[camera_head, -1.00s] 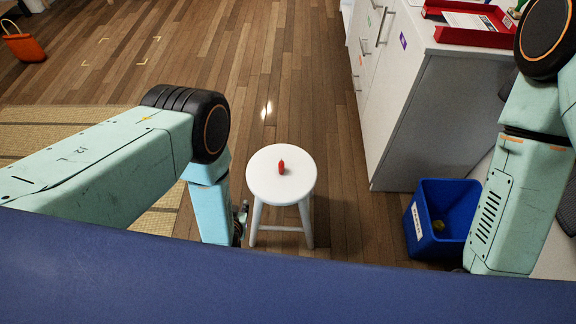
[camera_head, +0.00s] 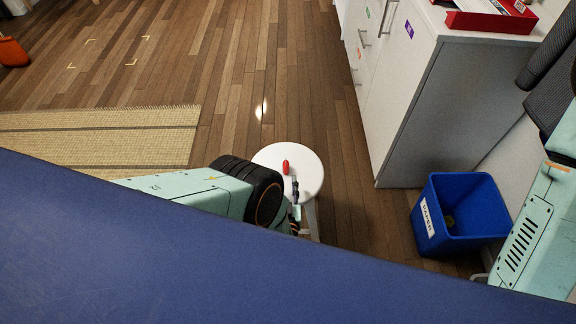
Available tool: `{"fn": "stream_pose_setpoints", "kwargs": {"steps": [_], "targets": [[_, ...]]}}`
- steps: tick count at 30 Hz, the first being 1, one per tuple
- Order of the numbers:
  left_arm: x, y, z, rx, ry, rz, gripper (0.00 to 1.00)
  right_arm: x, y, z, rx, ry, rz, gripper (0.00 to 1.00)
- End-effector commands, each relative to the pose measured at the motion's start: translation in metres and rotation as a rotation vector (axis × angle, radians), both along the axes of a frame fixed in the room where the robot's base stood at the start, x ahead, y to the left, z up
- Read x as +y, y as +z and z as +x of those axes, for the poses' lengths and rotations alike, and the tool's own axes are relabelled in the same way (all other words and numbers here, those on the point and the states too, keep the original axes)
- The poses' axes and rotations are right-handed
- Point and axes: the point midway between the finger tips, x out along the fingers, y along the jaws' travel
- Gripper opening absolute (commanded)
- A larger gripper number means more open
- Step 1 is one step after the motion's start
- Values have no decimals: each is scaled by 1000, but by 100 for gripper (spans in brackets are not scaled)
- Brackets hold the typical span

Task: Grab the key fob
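The key fob (camera_head: 286,167) is a small red object on the round white stool (camera_head: 309,160). My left arm reaches in from the lower left and covers the stool's near left part. My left gripper (camera_head: 296,190) shows as a small dark shape at the stool's near side, just below the key fob in the picture. Whether it touches the fob or how its fingers stand is too small to tell. My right arm is at the right edge; only a small grey tip that may be my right gripper (camera_head: 479,277) shows beside the blue bin.
A blue bin (camera_head: 473,236) with a white label stands at the right. White cabinets (camera_head: 425,95) with a red tray (camera_head: 492,20) on top stand behind it. A woven mat (camera_head: 100,138) lies at the left. Wooden floor is clear behind the stool.

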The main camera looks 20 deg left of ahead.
Motion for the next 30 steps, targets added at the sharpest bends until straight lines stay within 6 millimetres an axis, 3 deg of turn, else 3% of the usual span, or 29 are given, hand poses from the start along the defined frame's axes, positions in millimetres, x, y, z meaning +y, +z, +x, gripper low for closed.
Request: {"fn": "stream_pose_setpoints", "kwargs": {"steps": [16,25,30], "targets": [[22,-10,65,0,3,0,30,0,-26,0,0,0,0,42],[23,-8,70,0,0,1,30,0,-26,0,0,0,0,42],[23,-8,70,0,0,1,17,0,-26,0,0,0,0,42]]}}
